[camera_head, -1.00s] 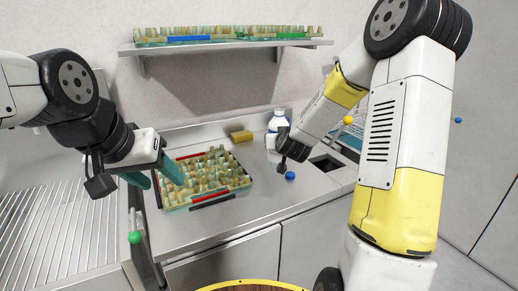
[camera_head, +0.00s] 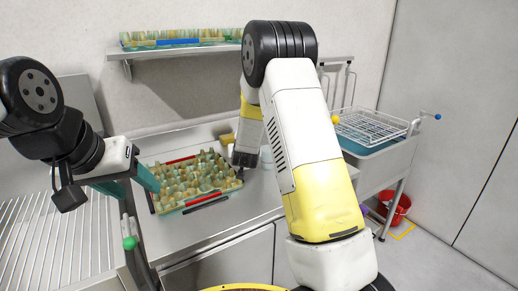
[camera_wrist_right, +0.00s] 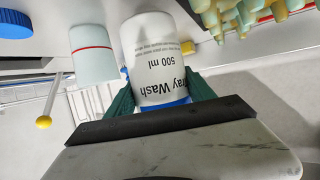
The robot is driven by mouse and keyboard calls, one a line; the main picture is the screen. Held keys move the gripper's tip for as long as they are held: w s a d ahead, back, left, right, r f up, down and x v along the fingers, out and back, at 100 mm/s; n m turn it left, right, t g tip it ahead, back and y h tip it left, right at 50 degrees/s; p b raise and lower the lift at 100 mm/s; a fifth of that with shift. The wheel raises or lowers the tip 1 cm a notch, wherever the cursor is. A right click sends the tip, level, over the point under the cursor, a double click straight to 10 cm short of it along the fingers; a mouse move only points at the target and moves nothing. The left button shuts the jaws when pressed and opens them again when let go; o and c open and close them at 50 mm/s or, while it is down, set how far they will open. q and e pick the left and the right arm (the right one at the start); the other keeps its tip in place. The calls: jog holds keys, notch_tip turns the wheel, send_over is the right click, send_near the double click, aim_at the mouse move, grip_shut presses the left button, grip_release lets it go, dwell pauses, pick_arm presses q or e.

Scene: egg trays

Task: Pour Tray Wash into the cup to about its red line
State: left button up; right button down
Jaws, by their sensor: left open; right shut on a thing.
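The white Tray Wash bottle (camera_wrist_right: 155,50), with a blue part near my palm, sits between the green fingers of my right gripper (camera_wrist_right: 160,103), which is shut on it. In the right wrist view its label reads upside down. The pale cup (camera_wrist_right: 93,65) with a red line stands just left of the bottle there; any liquid in it cannot be seen. In the head view my right gripper (camera_head: 245,158) is beyond the egg tray's right end, and my arm hides most of that spot. My left gripper (camera_head: 132,184) is open and empty, left of the egg tray.
An egg tray (camera_head: 205,203) full of pale pointed pieces lies on the steel counter. A round blue thing (camera_wrist_right: 14,26) shows beyond the cup. A wall shelf (camera_head: 180,48) holds more trays. A cart with a wire rack (camera_head: 372,125) and a red bucket (camera_head: 398,210) stand right.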

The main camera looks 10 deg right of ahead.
jog(key=shift+w+a+r, duration=0.2)
jog(key=shift+w+a, duration=0.05)
jog(key=shift+w, duration=0.1)
dwell(0.4)
